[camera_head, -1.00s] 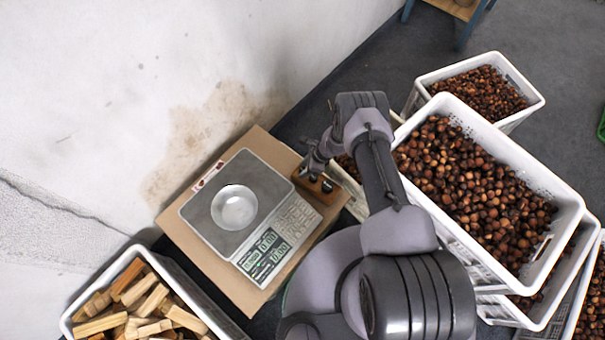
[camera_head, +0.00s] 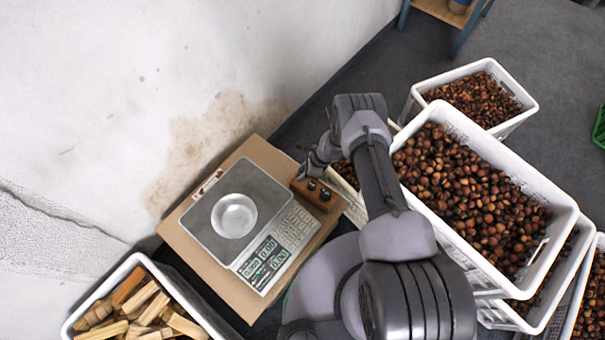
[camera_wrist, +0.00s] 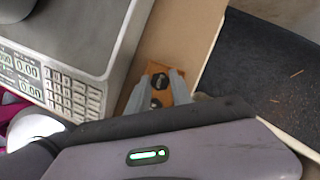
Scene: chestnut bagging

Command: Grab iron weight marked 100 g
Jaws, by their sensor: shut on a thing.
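A small wooden block (camera_head: 332,203) stands on the brown board at the right side of the scale. Two dark round iron weights show in it, one (camera_head: 325,194) nearer the block's front end and one (camera_head: 312,185) beside my gripper. My gripper (camera_head: 304,178) is at the block's rear end. In the wrist view, the orange-brown block (camera_wrist: 178,88) is between and beyond the fingers. My gripper (camera_wrist: 160,80) is shut on a dark iron weight (camera_wrist: 159,82); a second dark top (camera_wrist: 155,103) lies closer to the palm. Their markings are too small to read.
The scale (camera_head: 205,235) carries a metal bowl (camera_head: 234,215) and sits on the cardboard-brown board (camera_head: 215,280). A crate of wood pieces (camera_head: 75,322) is at lower left. White crates of chestnuts (camera_head: 555,195) stand to the right of my arm. A pale wall rises behind.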

